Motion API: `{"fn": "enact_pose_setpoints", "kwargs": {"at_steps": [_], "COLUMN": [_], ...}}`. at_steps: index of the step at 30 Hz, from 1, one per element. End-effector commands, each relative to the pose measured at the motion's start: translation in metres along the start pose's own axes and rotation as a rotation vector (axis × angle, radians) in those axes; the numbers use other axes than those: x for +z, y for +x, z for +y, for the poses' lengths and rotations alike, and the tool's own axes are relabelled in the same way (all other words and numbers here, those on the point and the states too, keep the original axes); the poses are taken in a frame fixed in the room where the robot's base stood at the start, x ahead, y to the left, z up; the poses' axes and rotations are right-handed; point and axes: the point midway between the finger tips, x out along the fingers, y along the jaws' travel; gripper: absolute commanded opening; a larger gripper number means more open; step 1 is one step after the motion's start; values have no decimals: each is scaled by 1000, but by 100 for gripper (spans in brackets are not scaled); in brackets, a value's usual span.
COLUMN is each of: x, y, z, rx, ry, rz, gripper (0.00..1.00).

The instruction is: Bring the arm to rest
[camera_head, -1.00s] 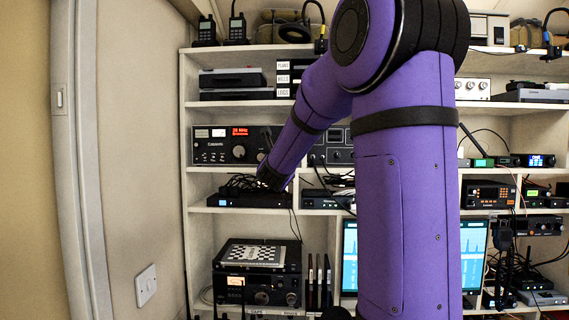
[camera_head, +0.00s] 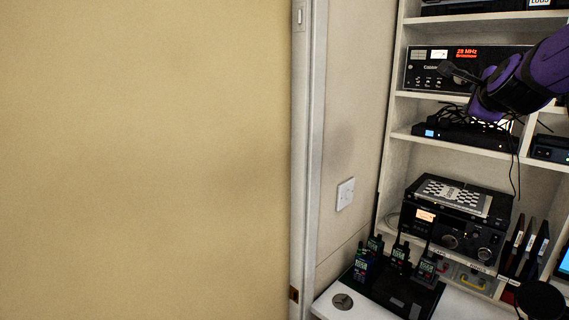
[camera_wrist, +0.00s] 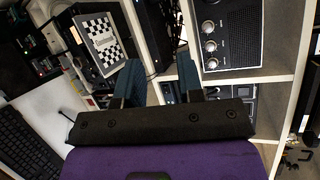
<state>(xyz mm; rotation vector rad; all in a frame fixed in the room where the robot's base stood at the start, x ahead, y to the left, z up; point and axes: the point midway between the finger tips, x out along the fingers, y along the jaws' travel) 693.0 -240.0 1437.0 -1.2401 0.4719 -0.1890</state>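My purple arm (camera_head: 545,68) enters the head view at the right edge, in front of the cubby shelves. Its dark end is near the shelf with the red-lit radio. In the wrist view my gripper (camera_wrist: 158,70) shows two blue-grey fingers standing apart, with nothing seen between them. The gripper is open and empty. Behind the fingers are shelf boards and equipment; whether the fingers touch any of it cannot be told.
A radio with a red display (camera_head: 462,62) and a black box with cables (camera_head: 462,132) sit on shelves. A checkered panel (camera_head: 455,194) lies on a lower radio. Several handheld radios (camera_head: 400,258) stand on the desk. A plain wall (camera_head: 150,160) fills the left.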

Motion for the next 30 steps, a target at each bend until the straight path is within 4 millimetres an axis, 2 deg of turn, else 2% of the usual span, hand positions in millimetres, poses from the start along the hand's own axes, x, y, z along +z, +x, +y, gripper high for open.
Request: {"fn": "enact_pose_setpoints", "kwargs": {"at_steps": [1, 3, 8, 12, 15, 18, 21, 24, 30], "x": [16, 32, 51, 47, 35, 21, 10, 3, 2], "y": [-21, -48, -115, -177, -215, -244, -262, -270, -272], "z": [13, 35, 87, 133, 160, 180, 192, 198, 199], "rx": [59, 145, 307, 415, 473, 516, 543, 559, 561], "ry": [-130, -339, -825, -1250, -1518, -1723, -1856, -1923, -1932], "rz": [-58, -141, -350, -551, -689, -804, -884, -927, -933], "gripper": [35, 35, 35, 35, 35, 35, 35, 35, 35]}}
